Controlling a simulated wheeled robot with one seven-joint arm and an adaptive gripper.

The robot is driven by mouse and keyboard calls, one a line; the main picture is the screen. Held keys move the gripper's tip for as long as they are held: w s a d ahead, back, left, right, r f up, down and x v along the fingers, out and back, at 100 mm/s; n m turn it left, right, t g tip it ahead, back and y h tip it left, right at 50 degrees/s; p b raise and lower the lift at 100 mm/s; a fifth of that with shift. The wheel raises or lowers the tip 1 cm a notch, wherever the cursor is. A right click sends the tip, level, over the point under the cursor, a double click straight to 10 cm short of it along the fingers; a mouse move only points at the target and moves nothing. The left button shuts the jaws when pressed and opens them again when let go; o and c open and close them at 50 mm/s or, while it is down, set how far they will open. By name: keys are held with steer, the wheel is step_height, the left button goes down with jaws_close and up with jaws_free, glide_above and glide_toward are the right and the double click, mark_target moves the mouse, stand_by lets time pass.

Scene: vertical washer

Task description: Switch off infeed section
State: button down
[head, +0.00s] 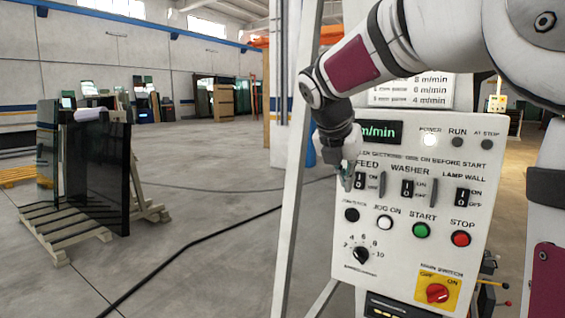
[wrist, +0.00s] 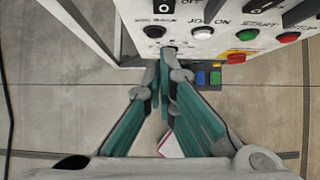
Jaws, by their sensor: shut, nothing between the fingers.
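The control panel (head: 400,240) is white and fills the right of the head view. The infeed switch (head: 359,181), a small black rocker with ON and OFF marks, sits at its upper left; my gripper partly covers it and the start of its FEED label. Its position cannot be read. In the wrist view the switch (wrist: 165,4) is cut off at the top edge. My gripper (head: 347,184) is shut and empty, its tips close to the switch's left side; contact cannot be told. In the wrist view its green-sided fingers (wrist: 167,56) meet below the black jog back button (wrist: 155,31).
The washer switch (head: 407,190) and lamp wall switch (head: 461,197) are to the right. Below are a white jog on button (head: 385,222), green start (head: 420,230), red stop (head: 460,239) and a red main switch (head: 437,293). A metal post (head: 295,170) stands left of the panel.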

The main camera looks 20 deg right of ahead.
mark_target(357, 188)
steer(key=w+d+f, duration=0.3)
steer(key=d, duration=0.1)
steer(key=shift+w+d+p, duration=0.15)
steer(key=shift+d+p, duration=0.05)
steer(key=shift+p, duration=0.15)
steer(key=shift+w+d+f+t+h+b, duration=0.2)
steer(key=shift+d+t+h+b, duration=0.1)
steer(key=shift+h+b, duration=0.2)
steer(key=shift+r, duration=0.2)
steer(key=shift+r+p, duration=0.65)
steer(key=shift+p, duration=0.2)
steer(key=shift+a, duration=0.1)
